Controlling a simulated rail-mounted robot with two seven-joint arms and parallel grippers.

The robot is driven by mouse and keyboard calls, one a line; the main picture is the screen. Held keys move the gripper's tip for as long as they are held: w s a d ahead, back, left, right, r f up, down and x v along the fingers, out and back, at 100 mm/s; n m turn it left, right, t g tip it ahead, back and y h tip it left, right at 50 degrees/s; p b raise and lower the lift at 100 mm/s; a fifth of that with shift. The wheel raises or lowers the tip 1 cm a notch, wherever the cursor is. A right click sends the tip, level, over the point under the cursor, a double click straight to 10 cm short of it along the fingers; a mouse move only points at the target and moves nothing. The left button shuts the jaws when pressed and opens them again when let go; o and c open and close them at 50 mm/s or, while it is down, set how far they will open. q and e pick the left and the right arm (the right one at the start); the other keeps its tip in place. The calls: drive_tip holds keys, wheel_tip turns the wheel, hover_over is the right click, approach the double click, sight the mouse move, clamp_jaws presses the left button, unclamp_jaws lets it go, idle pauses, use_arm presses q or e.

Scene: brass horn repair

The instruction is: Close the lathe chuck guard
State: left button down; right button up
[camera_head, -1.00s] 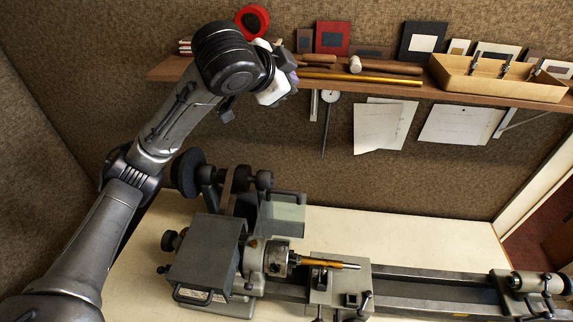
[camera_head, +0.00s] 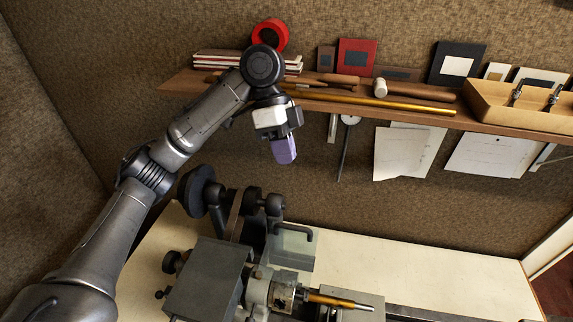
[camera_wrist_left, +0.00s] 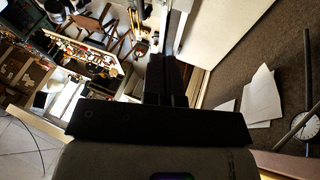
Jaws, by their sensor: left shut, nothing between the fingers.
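The lathe chuck (camera_head: 285,294) sits on the headstock, with a long brass-coloured piece (camera_head: 335,300) reaching right from it. The chuck guard (camera_head: 292,246), a clear box-like cover with a dark handle (camera_head: 296,230), stands swung back behind the chuck, so the chuck is uncovered. My left gripper (camera_head: 294,118) is in front of the shelf edge, above the guard and apart from it. Its dark fingers show together and empty in the left wrist view (camera_wrist_left: 167,78). My right gripper is out of view.
A wooden shelf (camera_head: 420,119) with rods, frames and a tray (camera_head: 510,109) runs along the wall above the lathe. A dial gauge (camera_head: 350,120) and papers (camera_head: 405,153) hang below it. The pale bench (camera_head: 420,262) behind the lathe is clear.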

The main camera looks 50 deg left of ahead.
use_arm(q)
drive_tip(key=shift+s+r+p+x, duration=0.1)
drive_tip(key=shift+s+p+x, duration=0.3)
drive_tip(key=shift+x, duration=1.5)
drive_tip(key=shift+s+r+p+x, duration=0.1)
drive_tip(key=shift+s+p+x, duration=0.25)
drive_tip(key=shift+x, duration=1.6)
drive_tip(key=shift+s+r+p+x, duration=0.1)
drive_tip(key=shift+s+p+x, duration=0.25)
drive_tip(key=shift+x, duration=1.55)
drive_tip(key=shift+d, duration=0.2)
